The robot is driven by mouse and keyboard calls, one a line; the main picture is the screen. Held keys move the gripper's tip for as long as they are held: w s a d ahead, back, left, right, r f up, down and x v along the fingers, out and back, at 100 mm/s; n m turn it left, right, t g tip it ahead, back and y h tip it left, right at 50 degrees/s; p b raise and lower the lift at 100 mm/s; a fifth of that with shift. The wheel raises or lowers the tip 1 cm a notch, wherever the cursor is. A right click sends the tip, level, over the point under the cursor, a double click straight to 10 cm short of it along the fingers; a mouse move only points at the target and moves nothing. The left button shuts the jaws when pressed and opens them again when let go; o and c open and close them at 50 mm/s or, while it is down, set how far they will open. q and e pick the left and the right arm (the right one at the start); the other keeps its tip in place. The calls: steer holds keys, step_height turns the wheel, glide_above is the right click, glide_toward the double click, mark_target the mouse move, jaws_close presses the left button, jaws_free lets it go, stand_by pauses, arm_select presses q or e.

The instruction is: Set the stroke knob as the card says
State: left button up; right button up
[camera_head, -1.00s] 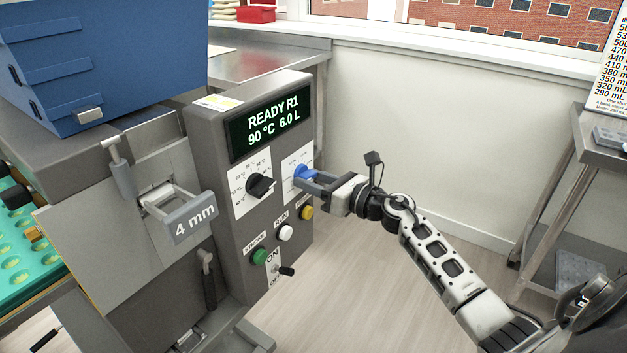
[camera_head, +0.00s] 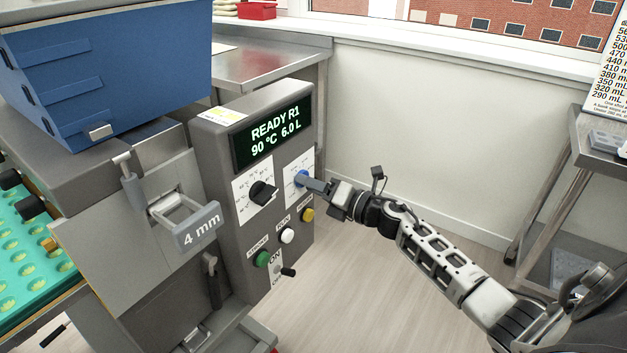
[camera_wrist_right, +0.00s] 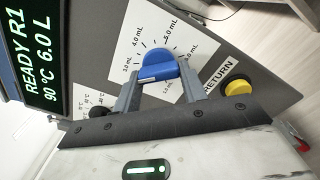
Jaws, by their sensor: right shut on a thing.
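The blue stroke knob (camera_head: 301,178) sits on a white dial plate on the front of the grey depositor (camera_head: 222,135). In the wrist view the knob (camera_wrist_right: 157,66) stands between the two fingers of my right gripper (camera_wrist_right: 158,75), which is shut on it. The dial scale around it (camera_wrist_right: 172,30) shows marks such as 4.0 mL and 5.0 mL. I cannot tell exactly which mark the knob points to. In the head view my right gripper (camera_head: 312,183) reaches the knob from the right. The card (camera_head: 609,85) at the upper right lists mL values and is cut off. My left gripper is not in view.
A black knob (camera_head: 262,192) is left of the blue one. Below are yellow (camera_head: 307,215), white (camera_head: 287,236) and green (camera_head: 262,258) buttons and an ON/OFF switch (camera_head: 287,271). The display (camera_head: 270,137) reads READY R1, 90 °C, 6.0 L.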

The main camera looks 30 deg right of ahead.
arm_select(q)
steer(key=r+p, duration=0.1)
steer(key=p, duration=0.1)
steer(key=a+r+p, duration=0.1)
steer(key=p, duration=0.2)
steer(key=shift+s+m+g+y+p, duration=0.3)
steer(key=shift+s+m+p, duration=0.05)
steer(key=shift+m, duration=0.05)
arm_select(e)
steer(key=m, duration=1.3)
steer(key=shift+r, duration=0.3)
steer(key=o, duration=1)
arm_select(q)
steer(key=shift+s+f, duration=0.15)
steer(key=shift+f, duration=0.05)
arm_select(e)
steer(key=shift+v, duration=8.05)
